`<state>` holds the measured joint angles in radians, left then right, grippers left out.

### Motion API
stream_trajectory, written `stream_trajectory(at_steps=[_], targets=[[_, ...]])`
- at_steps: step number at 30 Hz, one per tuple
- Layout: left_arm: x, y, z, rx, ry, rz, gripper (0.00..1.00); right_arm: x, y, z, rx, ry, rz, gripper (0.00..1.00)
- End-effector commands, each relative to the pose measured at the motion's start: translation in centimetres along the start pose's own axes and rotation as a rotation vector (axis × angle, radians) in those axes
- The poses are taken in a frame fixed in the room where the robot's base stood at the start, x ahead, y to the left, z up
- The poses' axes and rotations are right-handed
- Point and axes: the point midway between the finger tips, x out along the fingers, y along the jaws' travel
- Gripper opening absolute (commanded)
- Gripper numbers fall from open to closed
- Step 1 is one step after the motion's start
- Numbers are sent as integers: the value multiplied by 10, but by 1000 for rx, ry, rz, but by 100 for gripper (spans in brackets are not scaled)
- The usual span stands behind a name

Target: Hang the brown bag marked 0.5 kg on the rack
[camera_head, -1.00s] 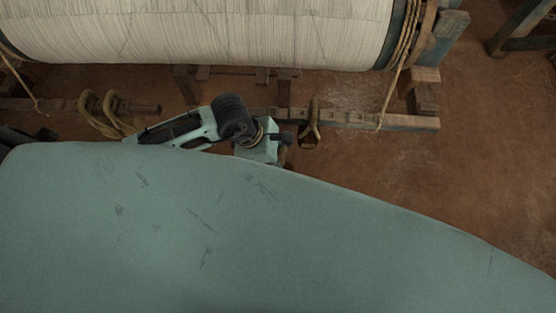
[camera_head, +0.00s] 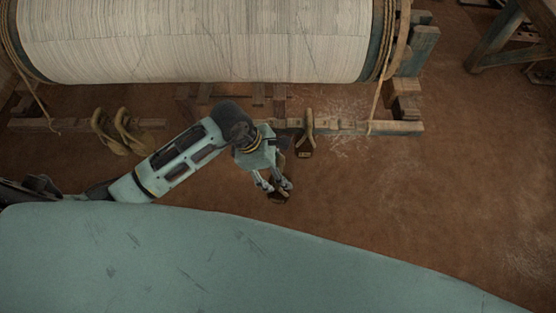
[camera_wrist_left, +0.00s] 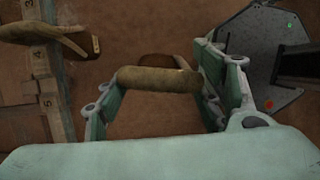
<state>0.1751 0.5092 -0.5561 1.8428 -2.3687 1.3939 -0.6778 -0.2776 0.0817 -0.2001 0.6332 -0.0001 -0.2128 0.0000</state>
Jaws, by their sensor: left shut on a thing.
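My left gripper (camera_head: 272,187) is shut on a brown bag (camera_head: 278,196), held above the floor in front of the rack. In the left wrist view the rounded tan-brown top of the bag (camera_wrist_left: 158,80) lies between the fingers, with a darker part partly hidden behind it. No weight mark is readable on it. The rack is a wooden rail (camera_head: 345,128) below the loom's roller. In the left wrist view its rail (camera_wrist_left: 48,95) carries numbers, 3 to 5 among them. My right gripper is not in view.
Another brown bag (camera_head: 308,130) with a loop hangs at the rack, just beyond my gripper. Two tan bags (camera_head: 128,130) (camera_head: 103,127) are at the rack's left part. The large white warp roller (camera_head: 200,40) is behind. The floor (camera_head: 420,200) at right is clear.

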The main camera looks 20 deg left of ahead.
Motion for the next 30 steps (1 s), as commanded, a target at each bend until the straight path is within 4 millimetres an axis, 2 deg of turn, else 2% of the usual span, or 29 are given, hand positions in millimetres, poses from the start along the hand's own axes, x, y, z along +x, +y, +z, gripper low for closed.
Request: stream_trajectory(at_steps=[2, 9, 12, 21, 30], targets=[[-3, -7, 1, 1, -3, 1, 0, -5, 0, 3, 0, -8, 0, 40], [-6, -27, -2, 2, -2, 2, 0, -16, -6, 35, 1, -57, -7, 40], [-9, -35, -4, 1, -2, 3, 0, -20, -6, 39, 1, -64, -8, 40], [-14, -57, -6, 1, -2, 3, 0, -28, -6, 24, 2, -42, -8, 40], [-16, -64, -4, 14, -3, -1, 0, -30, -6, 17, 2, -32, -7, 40]])
